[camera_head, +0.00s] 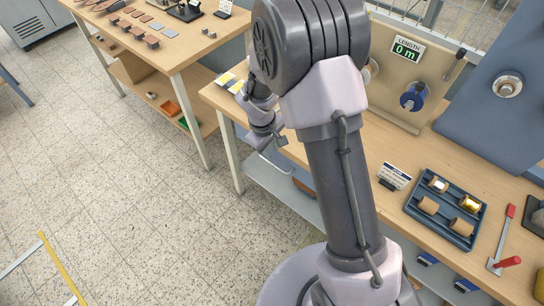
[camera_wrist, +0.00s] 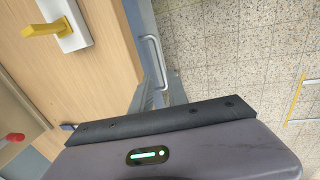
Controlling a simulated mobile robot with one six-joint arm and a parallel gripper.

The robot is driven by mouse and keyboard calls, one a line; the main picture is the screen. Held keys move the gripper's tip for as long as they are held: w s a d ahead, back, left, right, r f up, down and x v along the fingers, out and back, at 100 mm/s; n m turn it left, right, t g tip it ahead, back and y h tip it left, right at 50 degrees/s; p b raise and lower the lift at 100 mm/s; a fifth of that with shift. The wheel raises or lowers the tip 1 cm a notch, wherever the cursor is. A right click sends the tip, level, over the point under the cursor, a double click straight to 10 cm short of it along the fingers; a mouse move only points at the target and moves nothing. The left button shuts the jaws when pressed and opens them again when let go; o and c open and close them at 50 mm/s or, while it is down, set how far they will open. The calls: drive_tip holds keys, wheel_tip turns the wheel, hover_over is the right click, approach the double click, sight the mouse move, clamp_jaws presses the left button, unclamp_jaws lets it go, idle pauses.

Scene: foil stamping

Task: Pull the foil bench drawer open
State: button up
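The foil bench (camera_head: 470,163) runs along the right side of the head view, with a wooden top. In the wrist view, a pale bar handle (camera_wrist: 154,62) stands out from the blue-grey drawer front (camera_wrist: 140,22) below the wooden edge. The drawer appears closed, though my gripper hides part of its front. My gripper (camera_head: 272,138) is at the bench's front edge near its left end, pointing downward.
A blue tray (camera_head: 437,215) with several rolls and a red-handled tool (camera_head: 505,225) are on the bench. A white plate with a yellow handle (camera_wrist: 60,30) lies near the edge. Another workbench (camera_head: 185,50) stands at the left. The tiled floor (camera_head: 120,170) in front is clear.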

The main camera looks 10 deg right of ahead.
sight(275, 165)
drive_tip(key=f+b, duration=0.1)
drive_tip(key=f, duration=0.2)
drive_tip(key=d+f, duration=0.1)
drive_tip(key=f, duration=0.2)
drive_tip(key=w+f+b, duration=0.1)
drive_tip(key=f, duration=0.3)
drive_tip(key=shift+w+d+b, duration=0.1)
drive_tip(key=shift+d+b, duration=0.1)
drive_tip(key=shift+b, duration=0.15)
clamp_jaws()
idle(0.8)
